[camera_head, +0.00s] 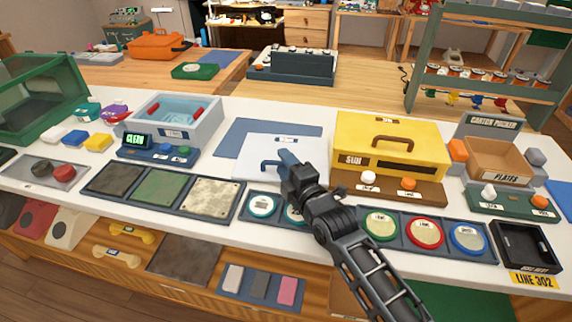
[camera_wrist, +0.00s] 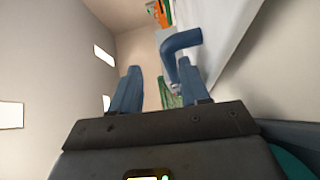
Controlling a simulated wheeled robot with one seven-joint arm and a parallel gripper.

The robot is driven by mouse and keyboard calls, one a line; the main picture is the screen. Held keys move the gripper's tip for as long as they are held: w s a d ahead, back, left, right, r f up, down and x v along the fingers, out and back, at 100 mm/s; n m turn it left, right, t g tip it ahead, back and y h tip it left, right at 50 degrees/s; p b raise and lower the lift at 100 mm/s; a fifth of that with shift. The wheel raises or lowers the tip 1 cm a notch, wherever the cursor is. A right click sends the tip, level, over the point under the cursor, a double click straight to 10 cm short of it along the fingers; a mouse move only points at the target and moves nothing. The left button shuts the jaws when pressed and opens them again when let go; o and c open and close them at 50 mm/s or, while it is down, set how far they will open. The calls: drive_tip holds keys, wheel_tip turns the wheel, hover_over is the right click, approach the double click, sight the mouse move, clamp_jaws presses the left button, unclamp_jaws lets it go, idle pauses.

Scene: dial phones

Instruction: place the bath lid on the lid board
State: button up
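The bath lid (camera_head: 254,152) is a white panel with a blue bent handle (camera_head: 270,164). It lies at the table's middle, overlapping the front of the flat blue lid board (camera_head: 262,128); I cannot tell whether it rests on it. The blue-grey bath (camera_head: 207,112) stands open to the left, with water and red items inside. My gripper (camera_head: 284,157) is over the lid beside the handle. In the wrist view, my gripper (camera_wrist: 160,82) has its fingers apart. The handle (camera_wrist: 181,42) shows beyond them, near the right finger, with the white lid (camera_wrist: 228,35) at right.
A yellow box (camera_head: 390,133) with a handle stands close on the right. In front lie a tray of swatches (camera_head: 158,185) and several round coloured dials (camera_head: 424,232). A control panel (camera_head: 155,154) with a green display stands before the bath.

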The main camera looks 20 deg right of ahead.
drive_tip(key=shift+s+r, duration=0.1)
idle(0.3)
drive_tip(key=shift+o, duration=0.4)
drive_tip(key=o, duration=0.9)
drive_tip(key=shift+o, duration=0.4)
drive_tip(key=shift+f, duration=0.25)
